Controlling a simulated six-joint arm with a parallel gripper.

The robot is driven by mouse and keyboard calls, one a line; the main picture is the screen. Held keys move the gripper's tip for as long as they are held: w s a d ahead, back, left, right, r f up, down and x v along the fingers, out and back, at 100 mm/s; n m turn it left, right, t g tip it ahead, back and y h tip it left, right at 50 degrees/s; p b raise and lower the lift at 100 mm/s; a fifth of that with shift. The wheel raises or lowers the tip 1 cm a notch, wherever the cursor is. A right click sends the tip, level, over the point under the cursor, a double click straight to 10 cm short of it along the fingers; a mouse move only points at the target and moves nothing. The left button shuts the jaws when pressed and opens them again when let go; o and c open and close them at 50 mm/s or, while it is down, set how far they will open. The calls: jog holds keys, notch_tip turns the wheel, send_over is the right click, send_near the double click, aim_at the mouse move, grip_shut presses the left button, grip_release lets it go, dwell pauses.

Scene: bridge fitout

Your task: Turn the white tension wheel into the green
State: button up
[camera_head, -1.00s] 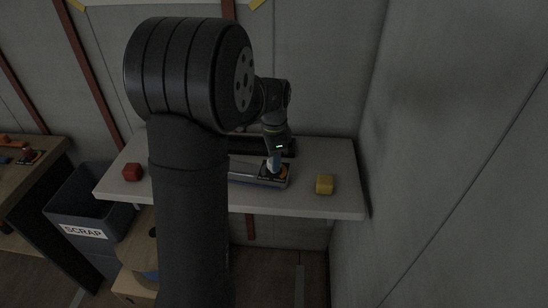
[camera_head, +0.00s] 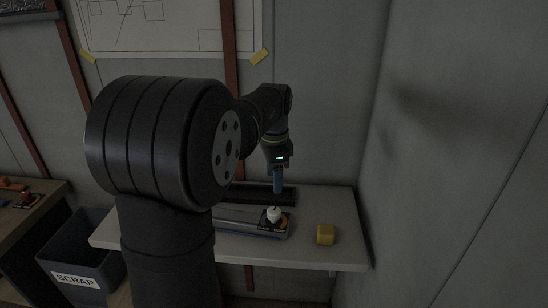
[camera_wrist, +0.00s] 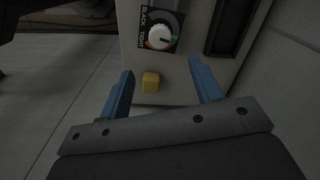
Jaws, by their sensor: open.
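The white tension wheel (camera_head: 274,213) sits on a dark plate at the right end of a grey unit (camera_head: 240,221) on the shelf. In the wrist view, the wheel (camera_wrist: 160,37) is on a dark, lettered label, with a small green patch at its right edge. I cannot clearly tell where its pointer stands. My gripper (camera_head: 278,190), with blue fingers, is above the wheel and apart from it. In the wrist view, my gripper (camera_wrist: 160,69) is open, with nothing held between its fingers.
A yellow block (camera_head: 325,234) lies on the shelf (camera_head: 345,215) right of the unit; it also shows in the wrist view (camera_wrist: 151,82). A dark tray (camera_head: 262,194) lies behind the unit. A scrap bin (camera_head: 75,279) stands lower left. A wall closes the right side.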

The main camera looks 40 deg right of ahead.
notch_tip(320, 180, up, 6)
send_over(274, 210)
jog(key=shift+s, duration=0.1)
dwell(0.4)
notch_tip(274, 210, down, 18)
jog(key=n, duration=2.2)
jog(key=shift+r, duration=0.2)
jog(key=shift+c, duration=0.5)
jog(key=c, duration=0.9)
jog(key=shift+m, duration=0.4)
